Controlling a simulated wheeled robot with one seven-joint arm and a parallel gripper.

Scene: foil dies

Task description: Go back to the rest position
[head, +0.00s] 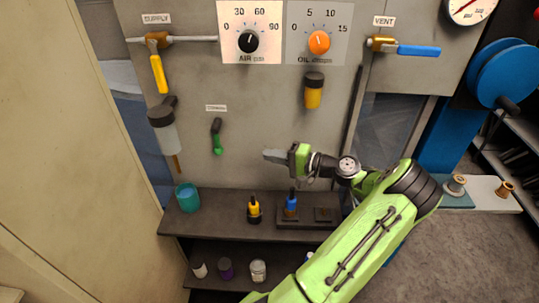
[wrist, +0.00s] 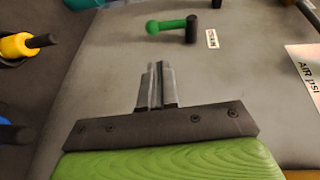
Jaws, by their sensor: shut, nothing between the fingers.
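My gripper (head: 272,156) is at the end of my green arm, in front of the grey panel in the head view. Its fingers point left, toward the green-handled drain lever (head: 218,138), and are apart from it. In the wrist view the two grey fingers of my gripper (wrist: 156,72) lie together with nothing between them. The green drain lever also shows in the wrist view (wrist: 170,25), beyond the fingertips.
A shelf (head: 230,222) below holds a teal cup (head: 187,198), a yellow-topped tool (head: 254,208) and a blue one (head: 291,205). Above are the air dial (head: 248,41), the oil dial (head: 319,41), a yellow supply handle (head: 158,74) and a blue vent handle (head: 418,51).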

